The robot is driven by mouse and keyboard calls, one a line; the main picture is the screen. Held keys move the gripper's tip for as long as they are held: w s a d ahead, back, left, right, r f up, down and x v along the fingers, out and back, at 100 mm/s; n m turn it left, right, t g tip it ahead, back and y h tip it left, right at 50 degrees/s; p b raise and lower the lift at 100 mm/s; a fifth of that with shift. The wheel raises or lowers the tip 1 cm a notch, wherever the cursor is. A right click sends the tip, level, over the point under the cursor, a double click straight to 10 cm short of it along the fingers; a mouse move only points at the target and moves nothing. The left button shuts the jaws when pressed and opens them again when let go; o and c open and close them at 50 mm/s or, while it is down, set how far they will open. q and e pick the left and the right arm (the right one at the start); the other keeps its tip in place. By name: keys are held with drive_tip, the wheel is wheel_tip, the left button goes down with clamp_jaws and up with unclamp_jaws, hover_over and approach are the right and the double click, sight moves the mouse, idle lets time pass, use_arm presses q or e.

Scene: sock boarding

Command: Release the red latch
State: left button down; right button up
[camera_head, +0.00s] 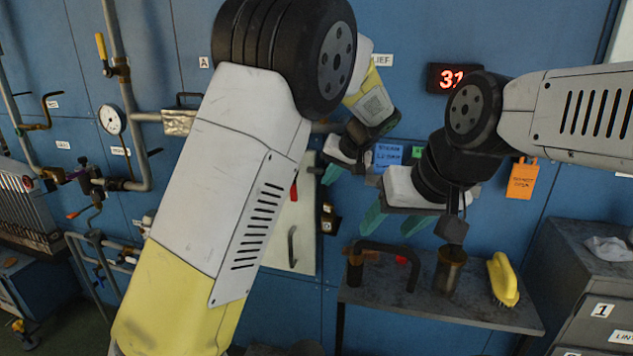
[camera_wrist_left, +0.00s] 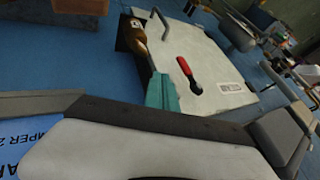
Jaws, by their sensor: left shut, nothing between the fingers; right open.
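The red latch (camera_head: 294,191) is on a pale panel (camera_head: 300,235), partly hidden behind my left arm in the head view. In the left wrist view the latch's red handle (camera_wrist_left: 186,68) points up and left on the panel (camera_wrist_left: 215,55), and its lower end is dark. My left gripper (camera_head: 332,174) is shut and empty, in front of the wall to the right of the latch. Its teal fingertips (camera_wrist_left: 162,92) appear beside the latch in the wrist view, with no clear contact. My right gripper (camera_head: 394,222) is open and empty above the shelf.
A grey shelf (camera_head: 440,306) holds a metal cup (camera_head: 449,272) and a yellow brush (camera_head: 503,280). A brown-and-black fitting (camera_wrist_left: 132,35) is at the panel's edge. An orange tag (camera_head: 522,180) hangs right. Pipes and a gauge (camera_head: 112,119) occupy the left wall.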

use_arm(q)
drive_tip(key=w+a+f, duration=0.1)
drive_tip(key=f, duration=0.1)
drive_tip(key=w+a+f, duration=0.4)
drive_tip(key=shift+a+f, duration=0.25)
drive_tip(key=shift+f, duration=0.15)
drive_tip(key=shift+w+a, duration=0.25)
drive_tip(key=shift+a, duration=0.3)
